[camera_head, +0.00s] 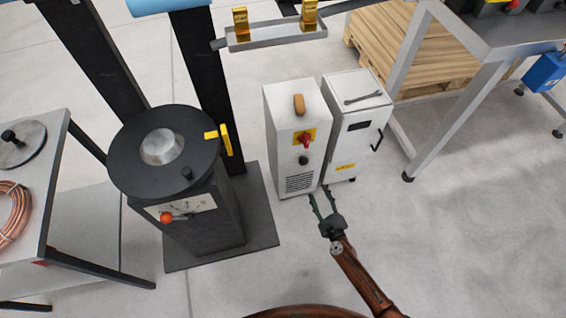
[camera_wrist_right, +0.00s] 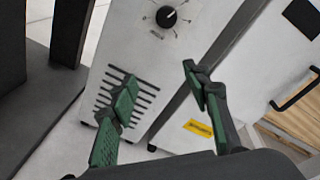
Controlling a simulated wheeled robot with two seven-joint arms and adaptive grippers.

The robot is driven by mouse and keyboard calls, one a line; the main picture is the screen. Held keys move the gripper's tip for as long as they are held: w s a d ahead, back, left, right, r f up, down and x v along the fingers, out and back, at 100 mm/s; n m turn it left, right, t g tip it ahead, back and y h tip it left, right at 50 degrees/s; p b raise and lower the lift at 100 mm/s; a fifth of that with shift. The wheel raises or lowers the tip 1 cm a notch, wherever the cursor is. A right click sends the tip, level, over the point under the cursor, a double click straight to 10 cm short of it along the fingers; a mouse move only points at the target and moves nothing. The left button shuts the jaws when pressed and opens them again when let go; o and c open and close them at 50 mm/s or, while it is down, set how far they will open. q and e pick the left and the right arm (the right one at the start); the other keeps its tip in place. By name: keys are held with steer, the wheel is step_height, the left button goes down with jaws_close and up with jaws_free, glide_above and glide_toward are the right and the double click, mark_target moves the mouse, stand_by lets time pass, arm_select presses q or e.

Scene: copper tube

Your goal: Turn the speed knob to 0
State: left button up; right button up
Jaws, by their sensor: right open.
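The speed knob is a small black round knob (camera_head: 303,160) on the front of the left white cabinet (camera_head: 283,135), below a red switch on a yellow plate. In the right wrist view the knob (camera_wrist_right: 166,17) shows near the top with a white pointer mark and a dial of ticks around it. My right gripper (camera_head: 322,203) is open and empty, low in front of the cabinets and apart from the knob. In the right wrist view its two green-padded fingers (camera_wrist_right: 157,85) spread below the knob, over the vent slots and the cabinet gap. My left gripper does not show.
A second white cabinet (camera_head: 356,117) with a black handle and a wrench on top stands just right. A black round-topped machine (camera_head: 165,155) with an orange knob stands left. A table with a copper coil (camera_head: 12,212) is far left. The floor in front is clear.

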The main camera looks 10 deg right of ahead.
mark_target(304, 164)
steer(key=w+a+r+m+b, duration=0.1)
steer(key=w+m, duration=0.1)
steer(key=w, duration=0.1)
steer(key=w+a+r+m+t+b, duration=0.1)
steer(key=w+r+m, duration=0.1)
steer(key=w, duration=0.2)
steer(key=w+r+m+b, duration=0.1)
steer(key=w+m+b, duration=0.1)
steer(key=w, duration=0.2)
steer(key=shift+a+r+t+h, duration=0.15)
steer(key=shift+a+t+h, duration=0.15)
steer(key=shift+a, duration=0.1)
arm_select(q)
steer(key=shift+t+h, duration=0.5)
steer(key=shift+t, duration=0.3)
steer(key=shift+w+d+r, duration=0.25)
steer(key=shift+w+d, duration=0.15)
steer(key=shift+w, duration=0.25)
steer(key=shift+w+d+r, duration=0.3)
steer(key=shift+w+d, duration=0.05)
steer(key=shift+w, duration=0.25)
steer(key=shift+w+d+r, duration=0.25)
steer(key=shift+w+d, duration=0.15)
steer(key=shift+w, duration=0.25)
arm_select(e)
steer(key=shift+w, duration=0.8)
steer(key=shift+c, duration=0.2)
steer(key=c, duration=1.1)
